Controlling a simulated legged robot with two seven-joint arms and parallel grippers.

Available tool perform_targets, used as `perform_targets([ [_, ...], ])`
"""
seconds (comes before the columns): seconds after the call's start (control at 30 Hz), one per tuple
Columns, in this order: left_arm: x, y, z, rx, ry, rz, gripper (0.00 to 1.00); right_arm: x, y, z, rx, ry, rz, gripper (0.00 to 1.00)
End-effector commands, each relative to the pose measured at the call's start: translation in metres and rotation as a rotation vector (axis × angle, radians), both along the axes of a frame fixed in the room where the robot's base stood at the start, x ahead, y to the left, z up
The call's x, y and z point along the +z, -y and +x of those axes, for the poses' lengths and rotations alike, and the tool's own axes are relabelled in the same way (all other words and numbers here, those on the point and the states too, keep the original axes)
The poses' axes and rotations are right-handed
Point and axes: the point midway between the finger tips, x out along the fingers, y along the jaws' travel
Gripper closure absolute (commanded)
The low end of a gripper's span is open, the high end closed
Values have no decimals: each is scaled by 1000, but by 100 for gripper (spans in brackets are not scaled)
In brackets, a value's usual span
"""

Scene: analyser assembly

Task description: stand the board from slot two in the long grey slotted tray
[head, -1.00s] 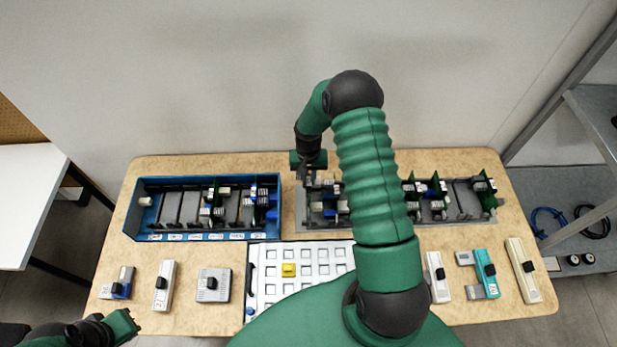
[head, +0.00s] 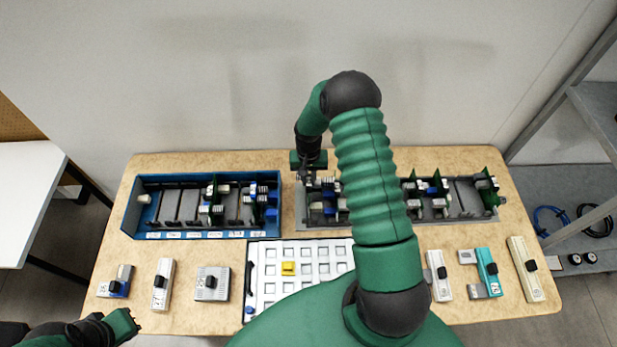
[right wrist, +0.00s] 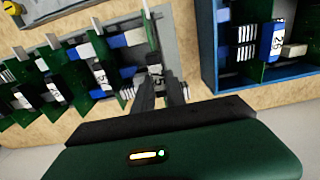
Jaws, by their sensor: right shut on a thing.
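The long grey slotted tray (head: 470,214) lies at the back right of the table, with several green boards standing in it. My right gripper (right wrist: 160,92) is shut on the dark, labelled handle of a board (right wrist: 151,35). The board is seen nearly edge-on over the grey tray's end nearest the blue rack. I cannot tell whether it is fully seated. In the head view my right gripper (head: 308,175) is at the tray's left end, and my arm hides the tray's middle. My left gripper (head: 128,325) is low at the left, away from the trays; its jaws are unclear.
A blue slotted rack (head: 190,235) with boards and empty slots stands left of the grey tray. A white grid tray (head: 262,283) with a yellow block (head: 288,268) lies in front. Several labelled modules, including a teal one (head: 487,272), line the front edge. A wall stands behind.

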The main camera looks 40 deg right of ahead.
Motion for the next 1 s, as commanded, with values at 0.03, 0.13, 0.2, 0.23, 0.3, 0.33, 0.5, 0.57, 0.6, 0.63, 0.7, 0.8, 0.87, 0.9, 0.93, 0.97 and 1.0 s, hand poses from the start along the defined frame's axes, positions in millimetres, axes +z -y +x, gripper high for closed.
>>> perform_targets([
  [0.03, -1, 0, 0, 0, 0, 0, 100, -1, 0, 0, 0, 1, -1, 100],
  [0.13, -1, 0, 0, 0, 0, 0, 100, -1, 0, 0, 0, 1, -1, 100],
  [0.2, -1, 0, 0, 0, 0, 0, 100, -1, 0, 0, 0, 1, -1, 100],
  [0.23, -1, 0, 0, 0, 0, 0, 100, -1, 0, 0, 0, 1, -1, 100],
  [0.3, -1, 0, 0, 0, 0, 0, 100, -1, 0, 0, 0, 1, -1, 100],
  [0.33, -1, 0, 0, 0, 0, 0, 100, -1, 0, 0, 0, 1, -1, 100],
  [0.5, -2, 0, 0, 0, 0, 0, 100, -2, 0, 0, 0, 0, 0, 100],
  [0.57, -3, 0, 0, 0, 0, 0, 100, -4, 0, 0, 0, 0, 0, 100],
  [0.6, -5, 0, 0, 0, 0, 0, 100, -6, 0, 0, 0, 0, 0, 100],
  [0.63, -6, 0, 0, 0, 0, 0, 100, -7, 0, 0, 0, 0, 0, 100],
  [0.7, -8, 0, 0, 0, 0, 0, 100, -9, 0, 0, 1, 0, 0, 100],
  [0.8, -10, 0, 0, 0, 0, 0, 100, -13, 0, 0, 1, 0, 0, 100],
  [0.87, -11, 0, 0, 0, 0, 0, 100, -14, 0, 0, 1, 0, 0, 100],
  [0.9, -11, 0, 0, 0, 0, 0, 100, -14, 0, 0, 1, 1, -1, 100],
  [0.93, -11, 0, 0, 0, 0, 0, 100, -13, 0, 0, 1, 1, -1, 100],
  [0.97, -10, 0, 0, 0, 0, 0, 100, -13, 0, 0, 1, 1, -1, 100],
  [1.0, -10, 0, 0, 0, 0, 0, 100, -13, 0, 0, 1, 1, -1, 100],
])
